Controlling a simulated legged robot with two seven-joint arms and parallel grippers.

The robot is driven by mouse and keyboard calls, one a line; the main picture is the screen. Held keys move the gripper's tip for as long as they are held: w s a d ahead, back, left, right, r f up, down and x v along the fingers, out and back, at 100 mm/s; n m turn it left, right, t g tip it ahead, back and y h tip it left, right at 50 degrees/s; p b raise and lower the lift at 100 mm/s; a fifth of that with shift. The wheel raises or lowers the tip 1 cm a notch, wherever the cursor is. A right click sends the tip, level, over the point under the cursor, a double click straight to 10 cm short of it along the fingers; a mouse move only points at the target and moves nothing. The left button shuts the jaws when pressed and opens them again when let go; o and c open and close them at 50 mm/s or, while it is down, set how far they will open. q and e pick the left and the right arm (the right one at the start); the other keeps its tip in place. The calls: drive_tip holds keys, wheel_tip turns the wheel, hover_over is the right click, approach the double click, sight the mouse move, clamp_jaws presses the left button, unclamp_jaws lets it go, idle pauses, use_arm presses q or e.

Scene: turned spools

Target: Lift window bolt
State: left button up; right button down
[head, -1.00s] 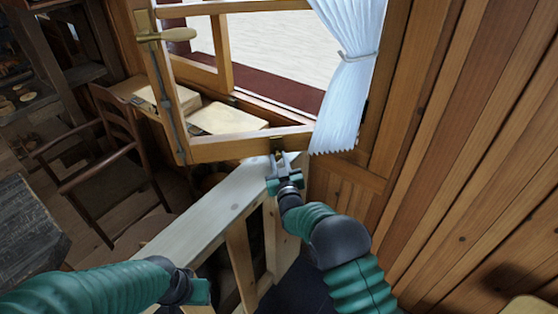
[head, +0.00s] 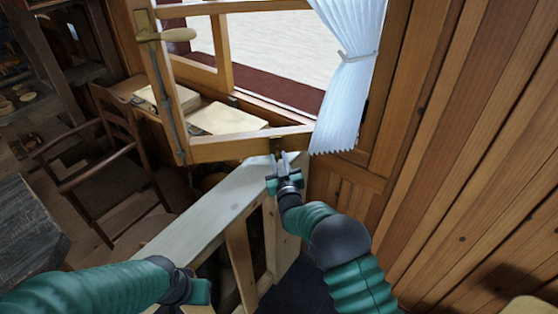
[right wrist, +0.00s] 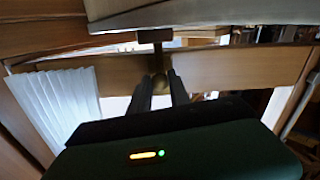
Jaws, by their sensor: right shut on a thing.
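The window bolt (right wrist: 158,62) shows in the right wrist view as a small dark upright piece with a wider top, at the lower rail of the open wooden window (head: 240,146). My right gripper (head: 281,158) is just below that rail in the head view. In the right wrist view its two fingers (right wrist: 161,92) are shut on the bolt's rounded lower end, between their tips. In the head view the bolt is mostly hidden by the gripper. My left gripper (head: 198,291) is low at the left, away from the window; its fingers cannot be made out.
A pale wooden frame (head: 205,222) stands below my right gripper. A white tied curtain (head: 345,75) hangs close by on the right, before the plank wall (head: 470,150). A brass handle (head: 167,36) sticks out from the window's left stile. A chair (head: 110,170) stands at left.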

drive_tip(key=shift+r, duration=1.25)
drive_tip(key=c, duration=1.2)
unclamp_jaws()
drive_tip(key=shift+a, duration=0.1)
drive_tip(key=shift+s+f, duration=0.1)
drive_tip(key=shift+s, duration=0.25)
drive_tip(key=s+d+b, duration=0.1)
drive_tip(key=s+d, duration=0.2)
drive_tip(key=s, duration=1.3)
drive_tip(key=shift+b, duration=0.35)
drive_tip(key=shift+w, duration=0.1)
